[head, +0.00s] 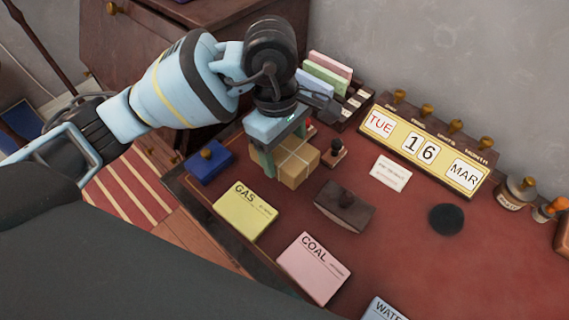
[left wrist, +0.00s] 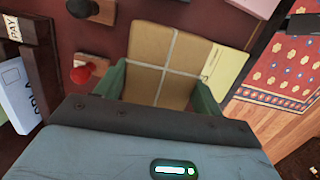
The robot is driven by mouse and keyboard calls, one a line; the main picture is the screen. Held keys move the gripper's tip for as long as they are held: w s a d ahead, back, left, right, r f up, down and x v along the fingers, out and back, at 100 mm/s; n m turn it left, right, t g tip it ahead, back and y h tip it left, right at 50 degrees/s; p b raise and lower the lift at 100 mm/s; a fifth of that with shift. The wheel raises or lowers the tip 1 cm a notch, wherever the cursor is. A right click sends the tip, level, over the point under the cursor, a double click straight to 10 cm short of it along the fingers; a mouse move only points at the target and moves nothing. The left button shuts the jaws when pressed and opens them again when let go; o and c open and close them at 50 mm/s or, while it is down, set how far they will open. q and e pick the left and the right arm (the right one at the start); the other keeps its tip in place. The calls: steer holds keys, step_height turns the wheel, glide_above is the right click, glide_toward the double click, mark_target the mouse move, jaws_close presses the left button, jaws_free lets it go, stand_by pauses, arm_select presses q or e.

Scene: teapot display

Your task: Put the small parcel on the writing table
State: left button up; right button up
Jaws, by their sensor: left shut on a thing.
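The small parcel (head: 297,167), brown and tied with pale string, is at the left part of the red-topped writing table (head: 395,225). My left gripper (head: 285,152) comes down over it and is shut on it, one green finger on each side. In the left wrist view the parcel (left wrist: 150,48) sits between the two fingers (left wrist: 161,92). The parcel is at or very close to the tabletop; I cannot tell whether its underside touches. My right gripper is not in view.
Close by are a blue ink pad (head: 209,163), the yellow GAS card (head: 245,210), the pink COAL card (head: 313,268), a dark blotter (head: 344,207) and a small stamp (head: 335,152). A card rack (head: 345,105) and calendar (head: 425,148) stand behind. The table's right-centre is mostly clear.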

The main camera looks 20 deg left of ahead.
arm_select(q)
steer(key=shift+f, duration=2.5)
steer(key=shift+f, duration=0.2)
steer(key=o, duration=1.1)
steer(key=shift+r, duration=0.2)
steer(key=r, duration=0.4)
steer(key=a+r, duration=0.1)
steer(key=r, duration=0.7)
steer(key=shift+w+a, duration=0.2)
steer(key=shift+w, duration=0.05)
